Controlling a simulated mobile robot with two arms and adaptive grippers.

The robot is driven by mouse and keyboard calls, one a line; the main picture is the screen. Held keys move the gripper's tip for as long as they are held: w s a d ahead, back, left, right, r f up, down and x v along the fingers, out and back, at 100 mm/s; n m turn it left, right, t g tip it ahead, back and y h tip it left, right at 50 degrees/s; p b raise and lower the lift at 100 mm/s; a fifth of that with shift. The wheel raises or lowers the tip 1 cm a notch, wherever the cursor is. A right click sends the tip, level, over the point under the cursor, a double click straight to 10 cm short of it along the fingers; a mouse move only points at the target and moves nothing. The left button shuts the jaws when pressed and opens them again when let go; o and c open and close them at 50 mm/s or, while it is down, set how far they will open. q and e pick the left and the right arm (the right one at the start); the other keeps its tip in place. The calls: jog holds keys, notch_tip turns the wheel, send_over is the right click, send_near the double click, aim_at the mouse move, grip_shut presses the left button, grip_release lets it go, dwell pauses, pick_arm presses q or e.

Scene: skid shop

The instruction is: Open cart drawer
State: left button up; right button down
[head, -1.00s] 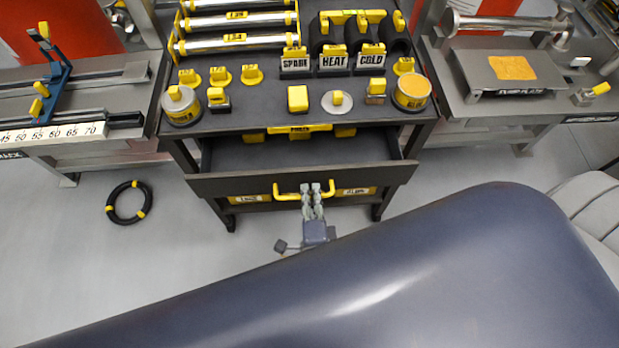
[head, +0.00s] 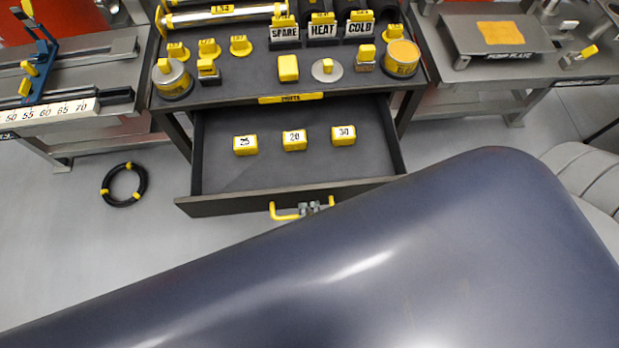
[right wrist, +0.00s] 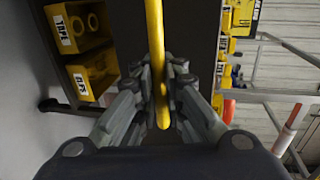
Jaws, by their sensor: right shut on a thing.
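The cart (head: 230,110) stands in front of me with its dark top drawer (head: 225,178) pulled well out. Inside the drawer lie three yellow blocks, marked 25 (head: 245,145), 20 (head: 294,140) and 30 (head: 343,135). A yellow bar handle (head: 284,215) is on the drawer's front. My right gripper (head: 309,209) is at the handle's middle, partly hidden by my own large dark body part. In the right wrist view the fingers of my right gripper (right wrist: 168,95) are shut on the yellow handle (right wrist: 155,50). My left gripper is not in view.
The cart top holds labelled SPARE, HEAT and COLD holders, yellow-capped weights and a yellow tin (head: 402,59). A black ring (head: 124,185) lies on the floor at left. Benches stand on both sides. Yellow bins (right wrist: 75,27) show in the right wrist view.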

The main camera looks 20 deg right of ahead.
jog(key=c, duration=1.7)
grip_release()
